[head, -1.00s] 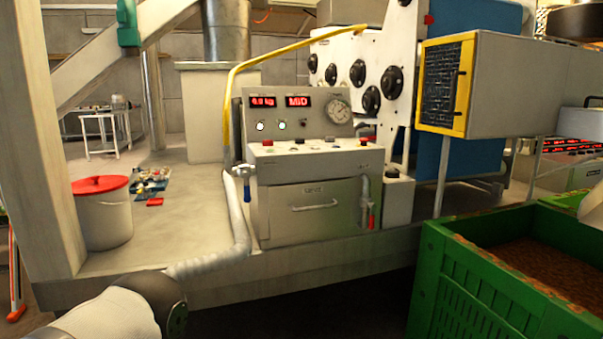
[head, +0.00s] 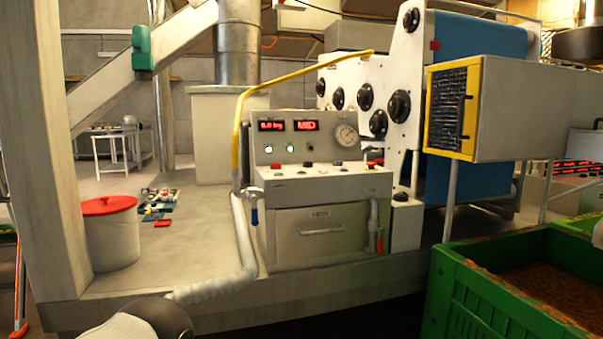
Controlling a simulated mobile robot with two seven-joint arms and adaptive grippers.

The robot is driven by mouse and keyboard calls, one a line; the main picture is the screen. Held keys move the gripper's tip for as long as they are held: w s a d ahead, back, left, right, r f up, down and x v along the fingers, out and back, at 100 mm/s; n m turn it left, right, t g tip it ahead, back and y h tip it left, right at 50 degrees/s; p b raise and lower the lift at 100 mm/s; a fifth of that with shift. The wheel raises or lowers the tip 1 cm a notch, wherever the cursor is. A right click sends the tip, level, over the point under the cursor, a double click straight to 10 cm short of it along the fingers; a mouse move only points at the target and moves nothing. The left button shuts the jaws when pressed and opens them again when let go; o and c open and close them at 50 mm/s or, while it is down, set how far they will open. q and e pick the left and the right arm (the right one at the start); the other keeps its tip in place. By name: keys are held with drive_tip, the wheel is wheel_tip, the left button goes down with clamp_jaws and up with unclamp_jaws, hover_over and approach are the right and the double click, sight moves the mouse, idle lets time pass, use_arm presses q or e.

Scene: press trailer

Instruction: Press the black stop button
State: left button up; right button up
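The control panel (head: 322,181) stands ahead, near the middle of the head view, on a grey metal cabinet. Several small buttons sit in a row on its sloped top. A red one (head: 276,167) is at the left and a red one (head: 371,164) at the right. A small dark button (head: 308,164) lies between them; the picture is too small to read its label or tell if it is the stop button. Neither gripper shows. A white and dark link of my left arm (head: 130,323) shows at the bottom left, well short of the panel.
A green crate (head: 480,291) with brown contents stands at the lower right. A white bucket with a red lid (head: 108,206) stands at the left. A yellow rail (head: 275,80) and a grey hose (head: 244,240) run along the panel's left side. A blue-handled valve (head: 254,214) sits beside it.

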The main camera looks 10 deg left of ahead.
use_arm(q)
clamp_jaws()
idle(1.0)
